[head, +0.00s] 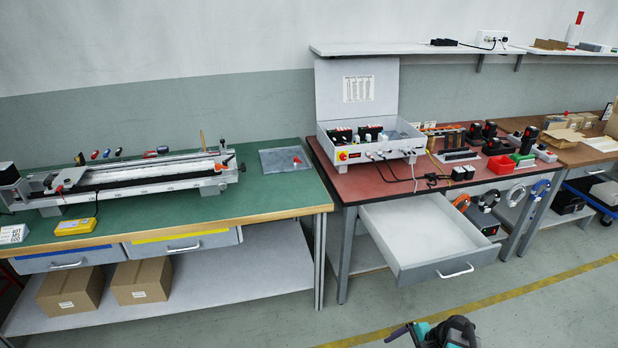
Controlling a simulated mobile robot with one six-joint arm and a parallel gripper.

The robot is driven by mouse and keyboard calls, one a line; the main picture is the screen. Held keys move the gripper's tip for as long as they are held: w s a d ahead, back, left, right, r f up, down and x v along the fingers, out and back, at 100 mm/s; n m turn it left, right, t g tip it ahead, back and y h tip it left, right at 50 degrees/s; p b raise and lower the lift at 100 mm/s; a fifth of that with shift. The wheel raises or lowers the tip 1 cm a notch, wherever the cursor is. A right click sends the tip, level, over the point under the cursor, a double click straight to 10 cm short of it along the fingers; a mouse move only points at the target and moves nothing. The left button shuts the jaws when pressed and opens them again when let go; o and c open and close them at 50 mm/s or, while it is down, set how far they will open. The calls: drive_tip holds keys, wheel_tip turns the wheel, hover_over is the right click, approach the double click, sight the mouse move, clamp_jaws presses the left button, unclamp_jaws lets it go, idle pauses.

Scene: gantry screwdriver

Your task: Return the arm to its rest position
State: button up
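A black and teal shape (447,334), which looks like part of my arm, shows at the bottom edge, right of centre. It is cut off by the frame. A thin dark purplish piece juts out from it to the left. I cannot make out two fingertips there, so whether my gripper is open or holds anything cannot be seen. The shape appears low in front of an open drawer (425,240), with floor visible between them. The drawer is pulled out from under a red-topped bench (350,187) and looks empty.
A green-topped bench (250,200) at left carries a long rail device (130,180). An open grey case (345,150) stands on the red bench, with cables and several tools beside it. Cardboard boxes (142,280) sit on the lower left shelf. The floor with a yellow line (560,277) is clear.

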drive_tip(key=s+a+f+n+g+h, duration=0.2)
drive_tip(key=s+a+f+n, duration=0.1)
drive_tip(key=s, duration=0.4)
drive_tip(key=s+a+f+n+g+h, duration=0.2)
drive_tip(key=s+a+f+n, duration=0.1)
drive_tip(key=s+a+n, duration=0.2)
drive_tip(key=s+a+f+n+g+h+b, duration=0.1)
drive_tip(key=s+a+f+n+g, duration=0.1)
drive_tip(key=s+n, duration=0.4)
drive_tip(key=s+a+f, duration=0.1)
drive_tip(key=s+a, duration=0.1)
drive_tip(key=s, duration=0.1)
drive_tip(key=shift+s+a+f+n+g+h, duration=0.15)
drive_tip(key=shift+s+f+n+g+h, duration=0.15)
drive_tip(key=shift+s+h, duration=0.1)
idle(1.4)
